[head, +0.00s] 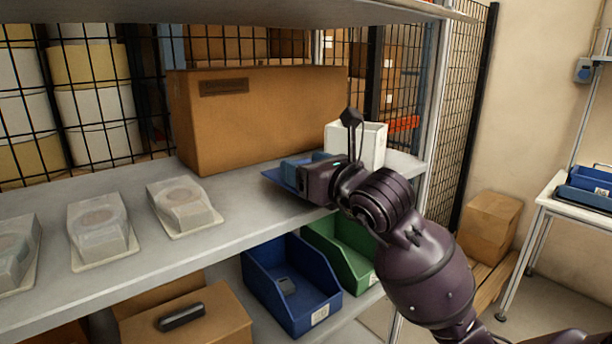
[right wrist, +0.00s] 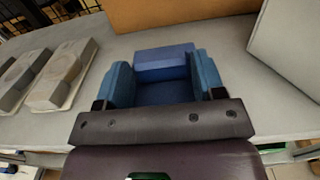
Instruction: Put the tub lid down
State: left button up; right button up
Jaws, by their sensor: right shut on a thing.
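The tub lid (head: 277,178) is a flat blue piece, partly hidden by my right gripper (head: 300,166) in the head view. It lies over the grey shelf, in front of the cardboard box. In the right wrist view, the blue lid (right wrist: 166,58) shows between the two fingers of my right gripper (right wrist: 164,78), which is shut on it. The lid looks roughly level; I cannot tell whether it touches the shelf. A white open-topped tub (head: 372,143) stands just right of and behind the gripper. It also shows in the right wrist view (right wrist: 290,45). My left gripper is not in view.
A large cardboard box (head: 255,120) stands behind the lid. Several clear-wrapped reel packs (head: 184,204) lie on the shelf (head: 140,245) to the left, with bare shelf between. A blue bin (head: 300,300) and a green bin (head: 345,255) sit below. A shelf board hangs above.

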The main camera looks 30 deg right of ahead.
jog(key=shift+f, duration=0.85)
jog(key=shift+f, duration=0.1)
jog(key=shift+f, duration=0.15)
jog(key=o, duration=0.9)
